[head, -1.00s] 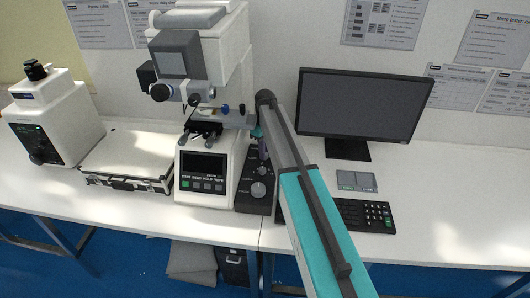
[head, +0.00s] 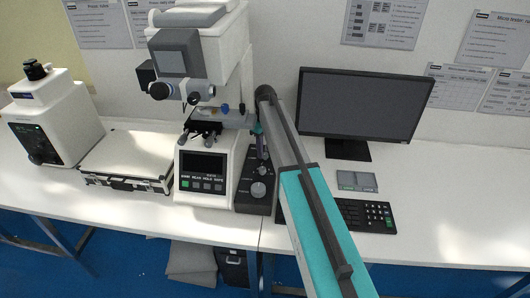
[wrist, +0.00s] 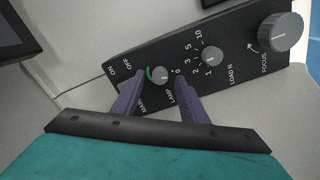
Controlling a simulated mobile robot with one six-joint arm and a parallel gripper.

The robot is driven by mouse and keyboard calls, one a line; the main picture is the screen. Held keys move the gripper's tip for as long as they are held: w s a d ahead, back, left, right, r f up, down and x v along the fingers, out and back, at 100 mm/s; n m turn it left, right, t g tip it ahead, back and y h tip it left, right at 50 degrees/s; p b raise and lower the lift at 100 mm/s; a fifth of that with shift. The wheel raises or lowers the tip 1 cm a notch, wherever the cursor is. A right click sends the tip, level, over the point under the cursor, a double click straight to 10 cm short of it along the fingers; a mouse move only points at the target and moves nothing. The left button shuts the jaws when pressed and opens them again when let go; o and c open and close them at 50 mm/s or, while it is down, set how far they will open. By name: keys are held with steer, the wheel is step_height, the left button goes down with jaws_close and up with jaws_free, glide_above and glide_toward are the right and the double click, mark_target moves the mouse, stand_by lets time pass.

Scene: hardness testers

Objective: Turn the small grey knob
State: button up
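The black control panel (wrist: 240,50) fills the upper part of the wrist view. A small grey knob (wrist: 158,74) with a green arc beside it sits at the panel's LAMP label. My gripper (wrist: 161,77) is open, with its two purple fingers on either side of this knob. Gaps show between the knob and both fingers. In the head view my gripper (head: 261,149) is at the far end of the panel (head: 245,197), and the small knob cannot be made out there.
A LOAD N knob (wrist: 211,57) sits close to the right finger, and a larger FOCUS knob (wrist: 281,32) lies farther right. The hardness tester (head: 205,160) stands left of the panel. A monitor (head: 362,105) and keypad (head: 366,215) are right of my arm.

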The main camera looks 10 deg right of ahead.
steer(key=shift+r, duration=0.4)
steer(key=shift+s+r+b, duration=0.45)
steer(key=shift+r+b, duration=0.1)
steer(key=shift+r, duration=0.05)
steer(key=shift+s+r+b, duration=0.25)
steer(key=shift+s+b, duration=0.45)
steer(key=shift+s, duration=1.85)
steer(key=shift+s+r+b, duration=0.25)
steer(key=shift+s+b, duration=0.45)
steer(key=shift+s, duration=1.8)
steer(key=shift+s+r+b, duration=0.25)
steer(key=shift+s+b, duration=0.45)
steer(key=shift+s, duration=1.85)
